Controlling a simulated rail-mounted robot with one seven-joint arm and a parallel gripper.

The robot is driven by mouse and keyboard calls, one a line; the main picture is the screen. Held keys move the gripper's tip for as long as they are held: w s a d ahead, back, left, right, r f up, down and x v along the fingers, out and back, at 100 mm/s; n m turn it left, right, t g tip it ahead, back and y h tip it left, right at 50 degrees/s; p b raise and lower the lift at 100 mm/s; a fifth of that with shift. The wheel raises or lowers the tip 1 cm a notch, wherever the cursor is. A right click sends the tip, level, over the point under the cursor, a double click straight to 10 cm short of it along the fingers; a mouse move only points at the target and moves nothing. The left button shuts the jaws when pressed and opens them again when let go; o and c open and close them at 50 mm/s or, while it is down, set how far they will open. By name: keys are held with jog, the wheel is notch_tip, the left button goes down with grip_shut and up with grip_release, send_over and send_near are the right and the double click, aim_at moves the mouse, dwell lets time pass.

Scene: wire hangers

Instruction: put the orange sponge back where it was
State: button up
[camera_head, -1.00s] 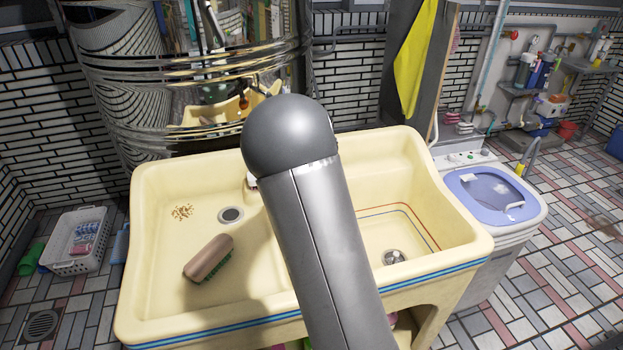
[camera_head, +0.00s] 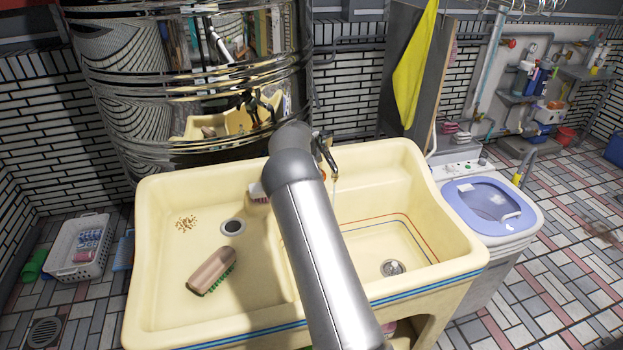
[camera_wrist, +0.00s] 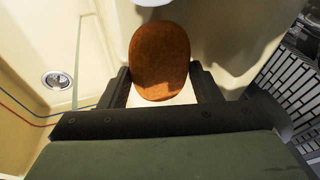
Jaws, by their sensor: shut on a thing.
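The orange sponge (camera_wrist: 160,58) sits between the two black fingers of my gripper (camera_wrist: 162,88) in the wrist view. What lies directly under the sponge is not clear.
A brush (camera_head: 211,271) with green bristles lies in the left basin. A dark tap (camera_head: 325,150) stands just right of my arm. A small pale and reddish item (camera_head: 258,191) shows beside my arm on the left. A shiny steel tank (camera_head: 120,90) stands behind the sink.

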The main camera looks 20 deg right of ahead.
jog(key=shift+f, duration=1.55)
jog(key=o, duration=1)
jog(key=shift+c, duration=0.2)
